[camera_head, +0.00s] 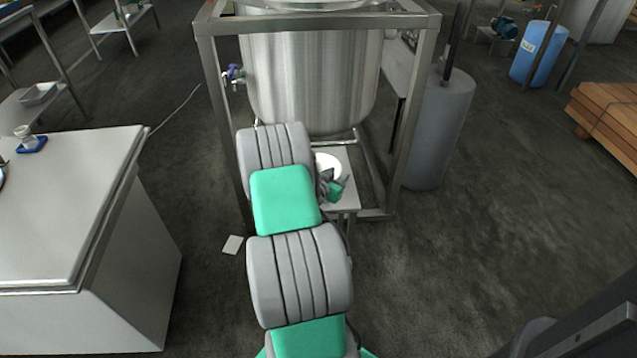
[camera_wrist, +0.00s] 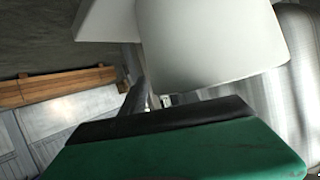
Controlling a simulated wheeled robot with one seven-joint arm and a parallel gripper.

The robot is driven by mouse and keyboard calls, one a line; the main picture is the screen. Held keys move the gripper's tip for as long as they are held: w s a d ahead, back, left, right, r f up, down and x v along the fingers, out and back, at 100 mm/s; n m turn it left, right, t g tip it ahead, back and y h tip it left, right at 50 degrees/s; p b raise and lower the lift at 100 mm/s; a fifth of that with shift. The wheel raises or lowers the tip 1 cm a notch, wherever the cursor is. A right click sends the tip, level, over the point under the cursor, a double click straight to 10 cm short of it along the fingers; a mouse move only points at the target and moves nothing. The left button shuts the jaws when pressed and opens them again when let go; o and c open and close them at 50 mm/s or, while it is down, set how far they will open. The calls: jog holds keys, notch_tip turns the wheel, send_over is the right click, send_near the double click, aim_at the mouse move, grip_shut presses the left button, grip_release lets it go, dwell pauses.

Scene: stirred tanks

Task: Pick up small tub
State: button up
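A white round tub (camera_head: 328,164) stands on a small light table (camera_head: 345,197) under the steel tank, partly hidden behind my arm and gripper. In the wrist view a white, smooth-sided tub (camera_wrist: 208,42) fills the upper middle, close to the camera. My gripper (camera_head: 326,180) is at the near side of the tub in the head view. In the wrist view its green and black body covers the bottom, and a dark finger-like part reaches up to the tub's left edge. I cannot tell whether the fingers touch the tub or how far apart they are.
The steel tank (camera_head: 312,80) hangs in a square metal frame (camera_head: 213,110) around the small table. A grey cylinder (camera_head: 440,130) stands right of the frame. A white-topped cabinet (camera_head: 70,200) is at left. Open floor lies at right, before the wooden stack (camera_head: 610,115).

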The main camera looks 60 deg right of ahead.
jog(key=shift+c, duration=0.4)
grip_shut()
dwell(0.9)
